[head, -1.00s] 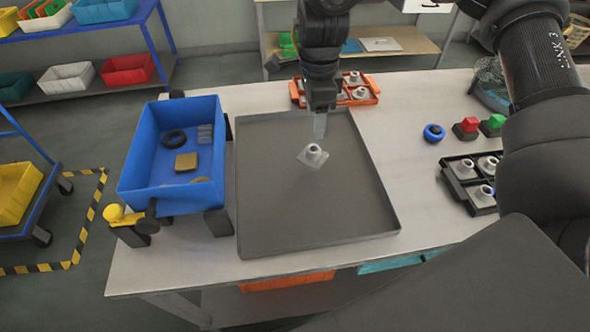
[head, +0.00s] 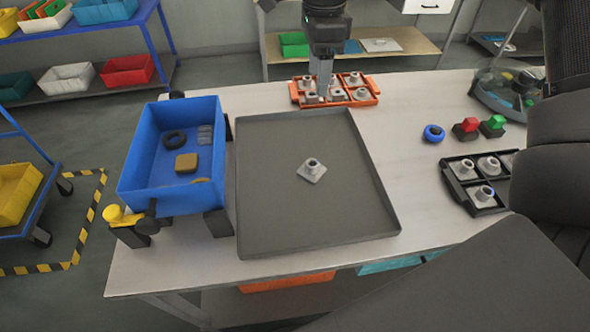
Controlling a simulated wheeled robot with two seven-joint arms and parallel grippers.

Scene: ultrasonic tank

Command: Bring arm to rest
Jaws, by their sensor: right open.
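My right gripper (head: 324,86) hangs at the top middle of the head view, fingers pointing down, in front of the orange rack. It is open, and I see nothing held in it. Its fingers cover part of the orange rack (head: 375,88), which holds several grey metal fittings. One grey fitting with a square base (head: 312,171) lies alone on the dark grey tray (head: 270,232), apart from the gripper. My left gripper is not in view.
At right are a black rack (head: 458,187) with fittings, a blue ring (head: 434,133), red (head: 468,125) and green (head: 495,122) buttons, and a clear-sided basket (head: 490,97).

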